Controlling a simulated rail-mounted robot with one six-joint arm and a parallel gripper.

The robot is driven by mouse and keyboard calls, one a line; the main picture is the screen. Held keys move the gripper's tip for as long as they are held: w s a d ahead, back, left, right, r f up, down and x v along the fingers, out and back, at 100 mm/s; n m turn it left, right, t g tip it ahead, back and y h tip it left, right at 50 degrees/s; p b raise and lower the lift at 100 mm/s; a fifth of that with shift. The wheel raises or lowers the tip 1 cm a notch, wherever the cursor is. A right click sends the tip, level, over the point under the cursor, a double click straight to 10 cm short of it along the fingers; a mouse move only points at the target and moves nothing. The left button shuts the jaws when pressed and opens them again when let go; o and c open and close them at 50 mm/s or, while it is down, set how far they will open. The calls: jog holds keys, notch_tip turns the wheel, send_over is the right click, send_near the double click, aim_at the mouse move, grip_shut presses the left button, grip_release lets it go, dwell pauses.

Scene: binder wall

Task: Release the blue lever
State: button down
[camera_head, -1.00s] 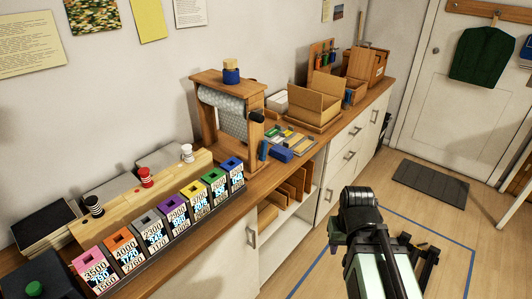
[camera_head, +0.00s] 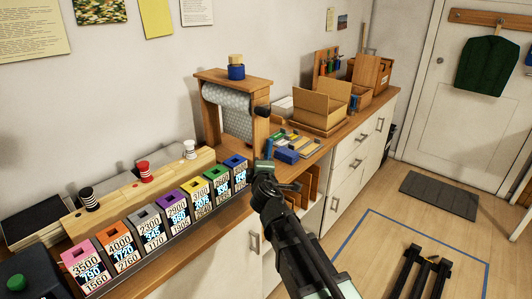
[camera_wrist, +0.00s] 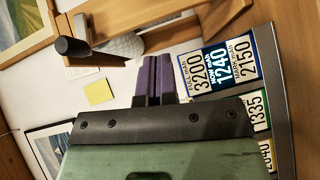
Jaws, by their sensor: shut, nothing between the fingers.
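The blue box (camera_head: 236,163) is the rightmost of a row of coloured, numbered boxes along the counter's front. In the wrist view its label (camera_wrist: 223,62) reads 3200, 1240, 2150. I cannot make out a separate blue lever in either view. My gripper's hand (camera_head: 264,168) is at the right of the blue box in the head view, over the counter's front edge; its fingertips are not clear there. In the wrist view my gripper (camera_wrist: 157,66) has its two fingers together, empty, beside the blue box's label. Whether they touch the box cannot be told.
A wooden stand (camera_head: 208,100) with a grey roll (camera_head: 228,98) and a dark knob (camera_head: 263,110) rises behind my gripper. Cardboard boxes (camera_head: 322,103) stand farther right. The floor is mostly clear.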

jog(key=b, duration=0.1)
send_near(266, 145)
jog(key=w+a, duration=0.3)
jog(key=shift+w+d+f+b, duration=0.2)
jog(key=shift+w+d, duration=0.1)
jog(key=shift+w, duration=0.3)
jog(key=shift+w+d+f+b, duration=0.2)
jog(key=shift+w+d, duration=0.1)
jog(key=shift+w, duration=0.3)
jog(key=shift+w+d, duration=0.45)
jog(key=shift+w, duration=0.05)
